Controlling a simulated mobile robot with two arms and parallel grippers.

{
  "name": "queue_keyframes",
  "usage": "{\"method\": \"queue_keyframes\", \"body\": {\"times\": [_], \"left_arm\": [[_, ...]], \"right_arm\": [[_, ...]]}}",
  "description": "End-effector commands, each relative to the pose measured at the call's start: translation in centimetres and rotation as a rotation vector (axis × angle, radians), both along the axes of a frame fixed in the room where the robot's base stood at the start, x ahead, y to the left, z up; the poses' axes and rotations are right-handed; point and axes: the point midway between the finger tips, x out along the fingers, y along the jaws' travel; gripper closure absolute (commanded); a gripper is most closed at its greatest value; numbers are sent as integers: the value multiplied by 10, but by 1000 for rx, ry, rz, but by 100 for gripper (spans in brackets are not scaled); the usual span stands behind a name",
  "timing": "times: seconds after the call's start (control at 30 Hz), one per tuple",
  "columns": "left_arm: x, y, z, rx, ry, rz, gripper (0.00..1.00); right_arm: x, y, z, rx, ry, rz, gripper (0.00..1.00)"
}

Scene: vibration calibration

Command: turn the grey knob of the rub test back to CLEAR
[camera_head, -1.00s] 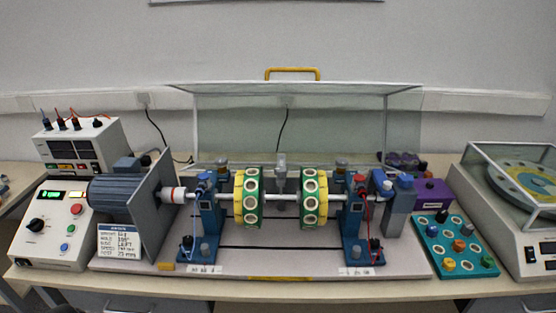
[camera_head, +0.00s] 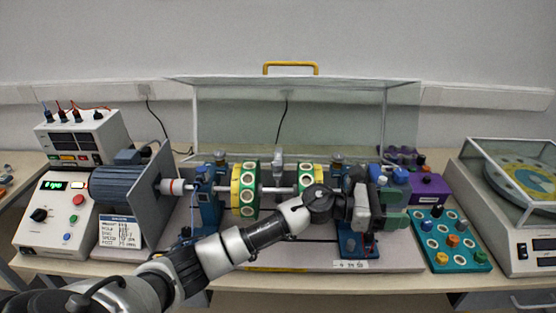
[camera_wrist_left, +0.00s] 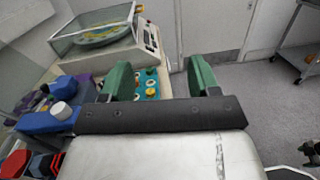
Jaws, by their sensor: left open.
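My left gripper (camera_head: 402,208) is at the right end of the shaft rig, its green fingers pointing right. In the left wrist view (camera_wrist_left: 160,78) the fingers are apart with nothing between them. A pale grey knob (camera_wrist_left: 62,110) sits on a blue block (camera_wrist_left: 45,122) left of the fingers, apart from them. It seems to be the small light knob (camera_head: 382,181) just above my gripper in the head view. I cannot read any CLEAR mark or the knob's setting. My gripper and wrist hide much of the right bearing stand (camera_head: 350,243). My right gripper is not in view.
A teal tray (camera_head: 482,262) with coloured pieces and a purple box (camera_head: 428,190) stand right of the gripper. A balance (camera_head: 512,245) is at far right. A clear raised cover (camera_head: 310,125) stands behind the rig. The control box (camera_head: 50,225) is at left.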

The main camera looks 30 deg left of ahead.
Motion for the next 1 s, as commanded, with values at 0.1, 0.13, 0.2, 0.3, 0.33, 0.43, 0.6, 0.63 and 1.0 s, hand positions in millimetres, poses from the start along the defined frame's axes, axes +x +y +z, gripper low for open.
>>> {"method": "queue_keyframes", "body": {"times": [0.1, 0.13, 0.2, 0.3, 0.33, 0.43, 0.6, 0.63, 1.0], "left_arm": [[18, 30, 4, 497, -300, -210, 39], [23, 43, 4, 620, -358, -266, 39], [32, 84, 7, 893, -453, -401, 39], [40, 154, 24, 1223, -496, -585, 39], [41, 174, 32, 1305, -492, -636, 39], [36, 235, 60, 1503, -438, -785, 39], [21, 295, 95, 1648, -330, -934, 39], [19, 300, 98, 1657, -318, -948, 39], [15, 307, 55, 1667, -295, -977, 39]], "right_arm": [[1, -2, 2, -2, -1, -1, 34], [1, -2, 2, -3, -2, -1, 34], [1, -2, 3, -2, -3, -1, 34], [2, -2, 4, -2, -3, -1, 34], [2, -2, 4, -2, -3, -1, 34], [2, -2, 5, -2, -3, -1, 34], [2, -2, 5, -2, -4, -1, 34], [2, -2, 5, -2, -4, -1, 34], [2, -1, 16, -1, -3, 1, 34]]}}
